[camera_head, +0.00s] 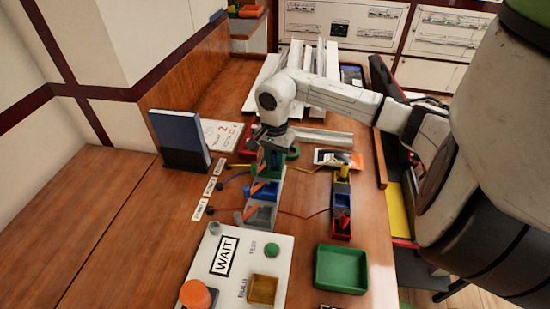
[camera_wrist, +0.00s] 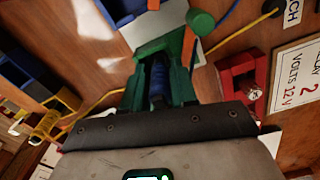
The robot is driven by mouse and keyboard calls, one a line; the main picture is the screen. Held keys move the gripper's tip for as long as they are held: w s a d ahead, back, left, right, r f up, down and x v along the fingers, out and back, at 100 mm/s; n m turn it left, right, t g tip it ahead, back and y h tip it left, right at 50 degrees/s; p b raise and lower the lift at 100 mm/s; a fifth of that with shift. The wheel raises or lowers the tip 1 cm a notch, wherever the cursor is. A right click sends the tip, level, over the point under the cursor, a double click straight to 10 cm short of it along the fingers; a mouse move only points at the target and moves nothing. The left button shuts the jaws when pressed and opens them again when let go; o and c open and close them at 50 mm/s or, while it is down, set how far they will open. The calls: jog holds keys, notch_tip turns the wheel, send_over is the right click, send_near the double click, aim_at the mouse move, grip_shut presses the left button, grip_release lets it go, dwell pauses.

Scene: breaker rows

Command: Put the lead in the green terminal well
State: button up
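My gripper (camera_head: 270,143) points down, directly over the green terminal well (camera_head: 262,158) in the head view. The wrist view shows green walls (camera_wrist: 186,72) just ahead of the gripper body, with a dark blue piece (camera_wrist: 157,82) between them. I cannot tell clearly fingers from well there, nor whether the blue piece is held. A yellow lead (camera_wrist: 98,103) runs from the green parts to a yellow terminal, also seen in the head view (camera_head: 342,171). The blue well (camera_head: 263,190) and grey well (camera_head: 260,214) sit nearer in the same row, with orange levers.
A WAIT panel (camera_head: 278,234) with buttons and a green tray (camera_head: 340,268) lie nearer. A blue upright binder (camera_head: 180,138) stands left. A red block (camera_wrist: 244,82) and a green round knob (camera_wrist: 201,21) are close to my gripper. The left table is clear.

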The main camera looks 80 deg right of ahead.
jog(key=o, duration=0.3)
notch_tip(320, 180, up, 12)
jog(key=shift+r, duration=0.2)
dwell(0.5)
